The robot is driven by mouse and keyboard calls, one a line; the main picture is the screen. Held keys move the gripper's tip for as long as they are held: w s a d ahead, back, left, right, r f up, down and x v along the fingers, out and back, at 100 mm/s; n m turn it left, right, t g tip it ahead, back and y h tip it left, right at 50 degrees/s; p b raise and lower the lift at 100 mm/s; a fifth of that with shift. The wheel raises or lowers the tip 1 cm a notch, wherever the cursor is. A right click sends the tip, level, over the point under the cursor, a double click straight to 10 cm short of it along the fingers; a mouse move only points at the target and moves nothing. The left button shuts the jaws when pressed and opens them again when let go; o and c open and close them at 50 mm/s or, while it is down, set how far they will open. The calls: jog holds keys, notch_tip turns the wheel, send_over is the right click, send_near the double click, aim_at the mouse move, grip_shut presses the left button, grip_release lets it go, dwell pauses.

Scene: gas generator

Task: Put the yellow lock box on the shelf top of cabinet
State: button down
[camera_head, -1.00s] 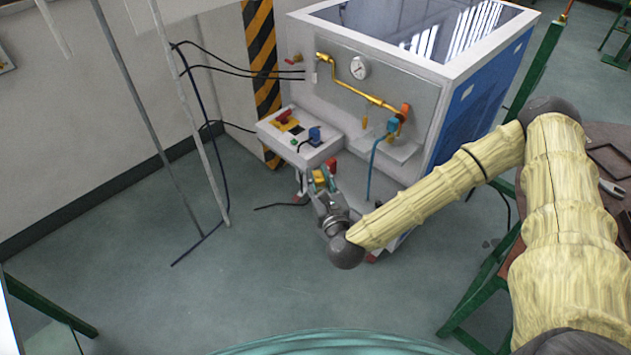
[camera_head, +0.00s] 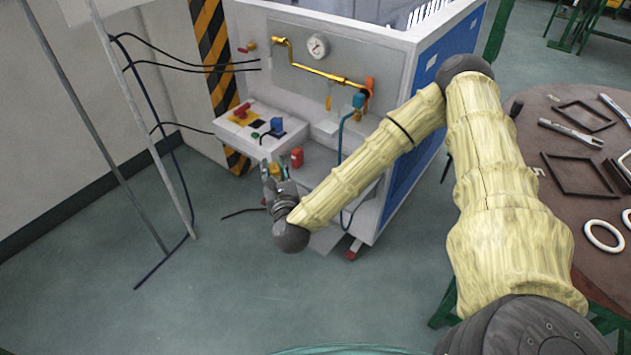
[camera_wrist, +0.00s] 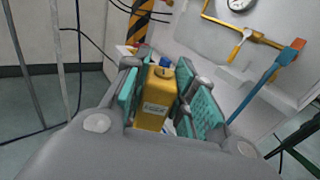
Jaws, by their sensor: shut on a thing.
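A red lock box (camera_head: 297,158) stands just right of my gripper, on the cabinet's lower ledge.
The control box carries a red switch (camera_head: 242,110) and a blue item (camera_head: 277,125). A gauge (camera_head: 318,46), yellow pipe and blue hose (camera_head: 342,160) are on the cabinet front. A round table (camera_head: 530,165) with frames and tools stands right.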

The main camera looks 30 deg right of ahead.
jog(key=w+d+f+m+g+h+b, duration=0.2)
jog(key=d+f+m+g+h+b, duration=0.4)
jog(key=d+f+b, duration=1.05)
jog(key=shift+t+h, duration=0.8)
jog(key=shift+h, duration=0.1)
jog(key=shift+w+a+f+b+x, duration=0.15)
jog(key=shift+f+b+x, duration=0.45)
jog(key=shift+x, duration=1.7)
jog(key=shift+w+a+f+b+x, duration=0.15)
jog(key=shift+b+x, duration=0.8)
jog(key=shift+x, duration=1.35)
jog(key=shift+w+a+f+b+x, duration=0.2)
jog(key=shift+b+x, duration=0.6)
jog(key=shift+x, duration=1.5)
jog(key=shift+f, duration=0.2)
jog(key=c, duration=1.3)
grip_release()
jog(key=shift+o, duration=0.7)
jog(key=shift+r, duration=0.15)
